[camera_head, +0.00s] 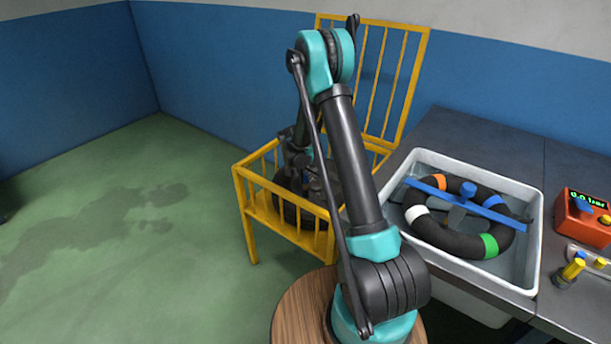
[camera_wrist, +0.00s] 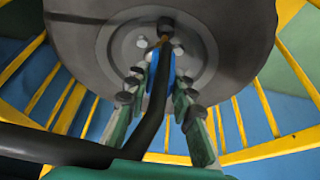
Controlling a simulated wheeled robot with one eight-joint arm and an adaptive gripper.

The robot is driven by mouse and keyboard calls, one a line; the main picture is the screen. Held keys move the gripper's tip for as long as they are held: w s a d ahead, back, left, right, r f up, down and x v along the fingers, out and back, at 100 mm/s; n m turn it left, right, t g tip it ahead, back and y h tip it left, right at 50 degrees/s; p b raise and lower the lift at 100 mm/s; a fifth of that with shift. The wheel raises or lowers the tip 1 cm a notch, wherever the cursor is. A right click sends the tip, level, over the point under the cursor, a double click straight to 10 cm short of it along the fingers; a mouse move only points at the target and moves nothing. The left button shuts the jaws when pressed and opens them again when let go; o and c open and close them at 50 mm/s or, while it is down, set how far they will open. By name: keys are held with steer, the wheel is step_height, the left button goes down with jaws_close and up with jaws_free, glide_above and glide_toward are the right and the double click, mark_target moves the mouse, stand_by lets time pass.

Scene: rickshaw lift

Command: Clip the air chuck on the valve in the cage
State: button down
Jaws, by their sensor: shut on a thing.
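The yellow cage (camera_head: 241,205) stands on the floor, with its barred door raised at the back. A dark wheel (camera_head: 291,208) is inside it. In the wrist view the wheel (camera_wrist: 85,35) fills the upper part, with a grey hub (camera_wrist: 203,50). My gripper (camera_wrist: 160,76) is in front of the hub, its fingers closed around the blue air chuck (camera_wrist: 153,63). A black hose (camera_wrist: 153,115) runs from the chuck towards the camera. A thin brass-coloured stem with a dark end shows just above the chuck; I cannot tell whether they are joined. In the head view my arm hides most of the gripper.
Right of the cage, a white tub (camera_head: 533,240) set in the grey bench (camera_head: 480,133) holds a dark ring (camera_head: 440,236) with coloured bands under a blue bar (camera_head: 500,218). An orange gauge box (camera_head: 578,222) reads 0.0 bar. Yellow cage bars surround my gripper.

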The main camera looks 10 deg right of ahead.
steer(key=shift+f, duration=1.05)
stand_by(0.6)
steer(key=shift+r, duration=0.7)
stand_by(0.3)
steer(key=shift+r, duration=0.35)
steer(key=shift+r, duration=0.3)
steer(key=shift+f, duration=1.35)
stand_by(2.0)
steer(key=shift+r, duration=0.7)
stand_by(0.3)
steer(key=shift+r, duration=0.35)
steer(key=shift+r, duration=0.1)
